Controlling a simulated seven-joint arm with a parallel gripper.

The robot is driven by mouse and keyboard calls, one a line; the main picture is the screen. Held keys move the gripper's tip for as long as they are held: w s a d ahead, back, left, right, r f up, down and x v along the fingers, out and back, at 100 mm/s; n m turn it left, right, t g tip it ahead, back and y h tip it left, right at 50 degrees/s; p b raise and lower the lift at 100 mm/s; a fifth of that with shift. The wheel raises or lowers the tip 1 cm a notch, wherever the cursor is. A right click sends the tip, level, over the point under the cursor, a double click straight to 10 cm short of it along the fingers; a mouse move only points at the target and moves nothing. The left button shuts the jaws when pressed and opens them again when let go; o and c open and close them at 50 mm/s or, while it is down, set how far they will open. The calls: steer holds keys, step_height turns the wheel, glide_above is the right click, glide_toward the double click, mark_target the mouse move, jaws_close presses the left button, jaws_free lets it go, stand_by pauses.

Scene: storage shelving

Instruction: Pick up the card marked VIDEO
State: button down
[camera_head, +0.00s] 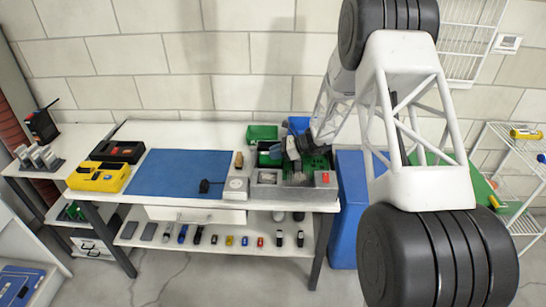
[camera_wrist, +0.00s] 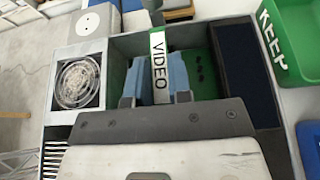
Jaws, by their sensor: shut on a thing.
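The card marked VIDEO (camera_wrist: 158,65) is a narrow white strip with black lettering, in the middle of the wrist view. My gripper (camera_wrist: 161,82) has its two blue finger pads on either side of the card, shut on it. The card is over or inside an open grey case (camera_wrist: 121,47) with a green board (camera_wrist: 203,73) in it. I cannot tell whether the card is clear of the case. In the head view my gripper (camera_head: 291,150) is at the case (camera_head: 266,192) on the table's right end. The card cannot be made out there.
A fan (camera_wrist: 78,83) fills the case's left part. A green bin marked KEEP (camera_wrist: 292,38) stands close at the upper right. On the table (camera_head: 150,204) lie a blue mat (camera_head: 180,172) and a yellow case (camera_head: 98,178). A tall blue bin (camera_head: 345,215) stands right of the table.

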steer(key=shift+r, duration=0.15)
step_height(320, 180, up, 18)
stand_by(0.6)
